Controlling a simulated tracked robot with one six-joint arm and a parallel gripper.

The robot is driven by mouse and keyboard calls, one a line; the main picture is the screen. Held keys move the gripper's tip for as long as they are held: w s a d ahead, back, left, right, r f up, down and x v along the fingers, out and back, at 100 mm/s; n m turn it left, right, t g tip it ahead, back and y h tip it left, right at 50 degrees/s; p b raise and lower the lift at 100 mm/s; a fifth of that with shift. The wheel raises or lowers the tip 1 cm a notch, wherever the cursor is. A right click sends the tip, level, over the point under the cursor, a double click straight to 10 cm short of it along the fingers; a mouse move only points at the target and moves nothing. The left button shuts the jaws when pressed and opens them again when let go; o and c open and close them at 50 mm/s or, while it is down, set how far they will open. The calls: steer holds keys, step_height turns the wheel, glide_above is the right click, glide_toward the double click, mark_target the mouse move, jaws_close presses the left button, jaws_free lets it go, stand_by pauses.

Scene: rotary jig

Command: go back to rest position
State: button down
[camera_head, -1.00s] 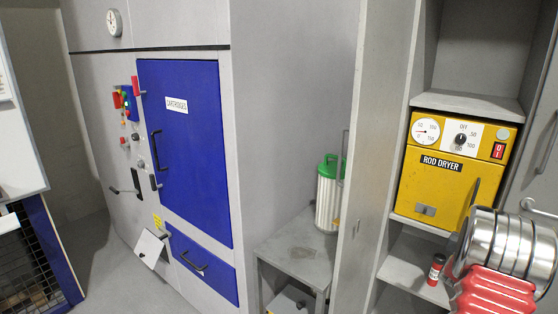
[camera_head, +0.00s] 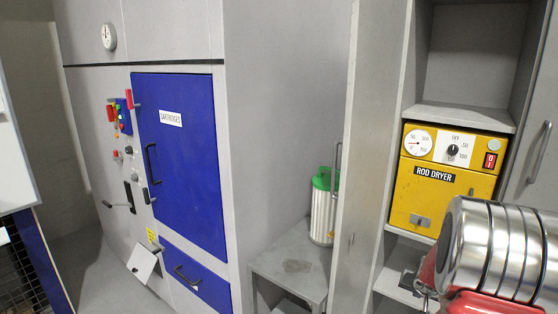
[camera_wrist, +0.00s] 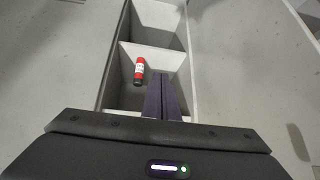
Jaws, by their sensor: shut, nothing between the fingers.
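My gripper (camera_wrist: 162,98) shows in the wrist view as two dark fingers pressed together, with nothing between them. It points toward a pale shelf unit (camera_wrist: 187,60). A small red and white cylinder (camera_wrist: 139,71) with a dark end is inside one compartment, just left of the fingertips and apart from them in the picture. In the head view my silver and red arm fills the lower right corner. It covers part of the shelf below the yellow rod dryer (camera_head: 445,178). My fingers cannot be made out clearly there.
A blue cartridges door (camera_head: 185,175) and a control panel fill the left wall. A grey side table (camera_head: 290,262) carries a green-topped canister (camera_head: 322,210). The open cabinet's side panel (camera_head: 365,160) stands between table and dryer. Floor shows at lower left.

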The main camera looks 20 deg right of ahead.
steer(key=s+a+r+n+y, duration=0.1)
steer(key=s+a+r+n, duration=0.2)
steer(key=a, duration=1.2)
steer(key=s+a+r+n+y, duration=0.2)
steer(key=s+a+r, duration=0.7)
steer(key=a, duration=0.6)
steer(key=s+a+r+n+y, duration=0.2)
steer(key=s+a+r+n, duration=0.2)
steer(key=a, duration=1.1)
step_height(320, 180, up, 4)
steer(key=shift+s+f+n, duration=0.2)
steer(key=shift+s+n, duration=0.2)
steer(key=shift+s, duration=0.65)
